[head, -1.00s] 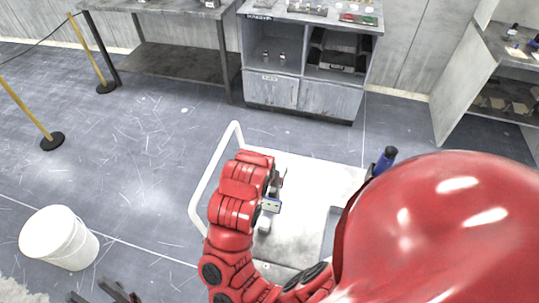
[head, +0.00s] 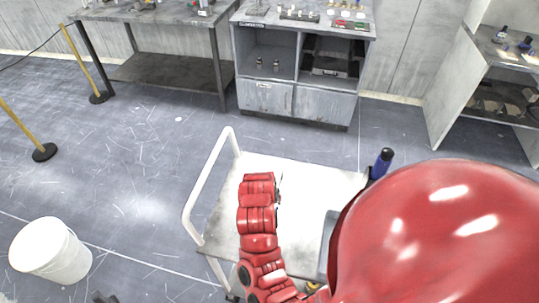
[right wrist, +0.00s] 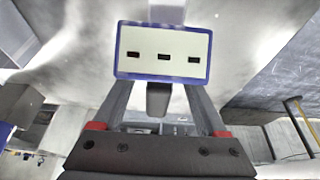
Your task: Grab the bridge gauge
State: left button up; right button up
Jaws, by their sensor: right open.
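In the right wrist view, a block with a blue rim and a cream face (right wrist: 162,66) shows ahead of my right gripper (right wrist: 156,90). Its face has three dark slots. It looks like the bridge gauge, but I cannot be sure. My gripper is open, with one finger towards each side of the block's lower edge; I cannot tell whether they touch it. A dark part shows between the fingers below it. In the head view my red right arm reaches over the white cart, and it hides the gripper and the block. My left gripper is not in view.
The white cart (head: 303,172) has a raised handle (head: 207,185) at its left. A blue bottle (head: 381,163) stands at its right edge. A white bucket (head: 48,250) is on the floor at left. A grey cabinet (head: 291,101) and a table (head: 150,12) stand behind.

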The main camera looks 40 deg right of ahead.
jog(key=shift+p+x, duration=0.65)
jog(key=shift+x, duration=1.25)
jog(key=shift+d, duration=0.1)
grip_shut()
jog(key=shift+r, duration=0.1)
